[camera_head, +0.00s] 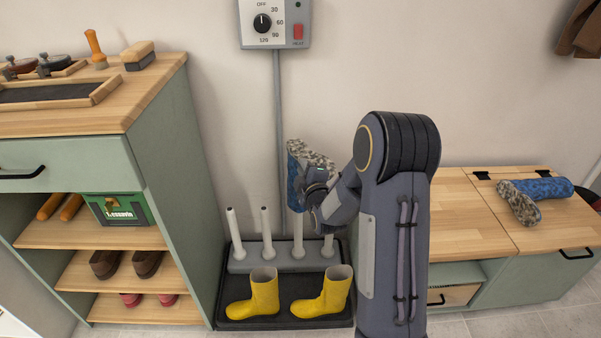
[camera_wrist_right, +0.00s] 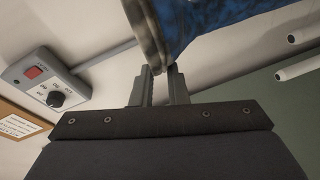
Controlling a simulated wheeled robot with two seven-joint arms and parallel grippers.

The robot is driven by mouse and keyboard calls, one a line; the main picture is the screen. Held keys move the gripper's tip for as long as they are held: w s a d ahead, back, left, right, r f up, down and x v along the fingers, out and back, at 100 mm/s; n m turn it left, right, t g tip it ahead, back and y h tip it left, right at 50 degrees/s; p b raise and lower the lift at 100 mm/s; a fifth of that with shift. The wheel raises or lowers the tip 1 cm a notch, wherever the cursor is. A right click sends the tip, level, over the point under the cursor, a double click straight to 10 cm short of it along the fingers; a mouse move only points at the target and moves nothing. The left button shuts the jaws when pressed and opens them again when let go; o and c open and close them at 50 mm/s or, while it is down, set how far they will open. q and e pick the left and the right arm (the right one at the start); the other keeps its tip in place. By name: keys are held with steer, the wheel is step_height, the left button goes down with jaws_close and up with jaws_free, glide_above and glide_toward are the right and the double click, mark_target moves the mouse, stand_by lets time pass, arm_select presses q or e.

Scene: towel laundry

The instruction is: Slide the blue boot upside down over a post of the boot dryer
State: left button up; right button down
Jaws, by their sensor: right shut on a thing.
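A blue boot with a speckled sole (camera_head: 293,185) is held upside down, sole up and slightly tilted, above the boot dryer (camera_head: 240,264). My right gripper (camera_head: 308,190) is shut on it from its right side. In the right wrist view the fingers (camera_wrist_right: 160,75) pinch the blue boot (camera_wrist_right: 210,18) near a grey edge. The boot's lower end is in line with the third post from the left (camera_head: 298,232); I cannot tell whether that post's tip is inside the boot. The fourth post (camera_head: 328,245) is partly hidden by my arm. My left gripper is out of view.
Two yellow boots (camera_head: 264,292) stand on the dryer's front tray. Two posts at left (camera_head: 233,232) are bare. Another blue boot (camera_head: 535,189) lies on the wooden bench (camera_head: 470,240) at right. A shelf unit (camera_head: 175,140) stands close at left. A timer box (camera_head: 275,24) hangs on the wall.

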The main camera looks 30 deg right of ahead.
step_height(320, 180, down, 22)
steer(key=b, duration=1.1)
steer(key=shift+r, duration=0.15)
stand_by(0.8)
steer(key=c, duration=1.3)
jaws_free()
steer(key=shift+c, duration=0.2)
